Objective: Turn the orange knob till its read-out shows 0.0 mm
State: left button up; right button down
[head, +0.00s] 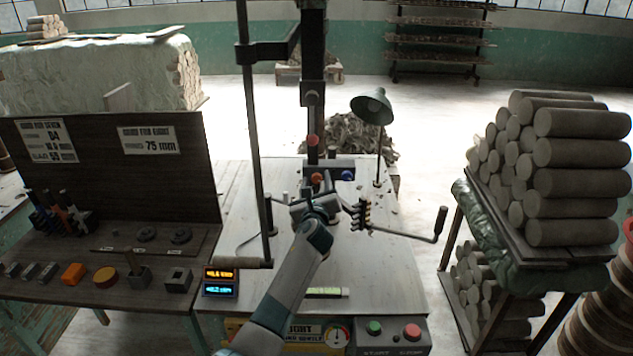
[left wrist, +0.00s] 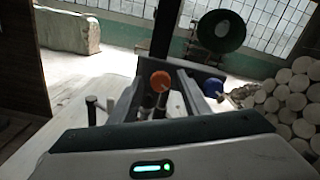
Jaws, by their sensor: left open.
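The orange knob (head: 316,177) sits on the machine's upright, just beyond my left gripper (head: 317,192). In the left wrist view the orange knob (left wrist: 161,81) shows between the two fingers of my left gripper (left wrist: 164,72), which are apart. I cannot tell whether either finger touches it. The orange-lit read-out (head: 220,273) stands above a blue-lit read-out (head: 220,290) at the left of the machine table. Its digits are too small to read surely. My right gripper is not in view.
A blue knob (head: 347,175) sits right of the orange one, and a red knob (head: 313,140) is above. A crank handle (head: 440,224) sticks out right. A green lamp (head: 372,107) stands behind. Stacked clay rolls (head: 575,180) fill the right rack.

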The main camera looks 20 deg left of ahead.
pick_arm(q)
jog(key=shift+w, duration=0.1)
jog(key=c, duration=1)
jog(key=shift+c, duration=0.2)
jog(key=shift+n, duration=0.3)
jog(key=n+b, duration=0.2)
jog(key=n, duration=0.3)
jog(key=shift+f+b, duration=0.2)
jog(key=shift+b, duration=0.2)
jog(key=n+b, duration=0.2)
jog(key=n, duration=0.2)
jog(key=shift+n, duration=0.3)
jog(key=n+b, duration=0.3)
jog(key=n, duration=0.2)
jog(key=shift+f, duration=0.15)
jog(key=shift+n+b, duration=1)
jog(key=shift+n, duration=1.2)
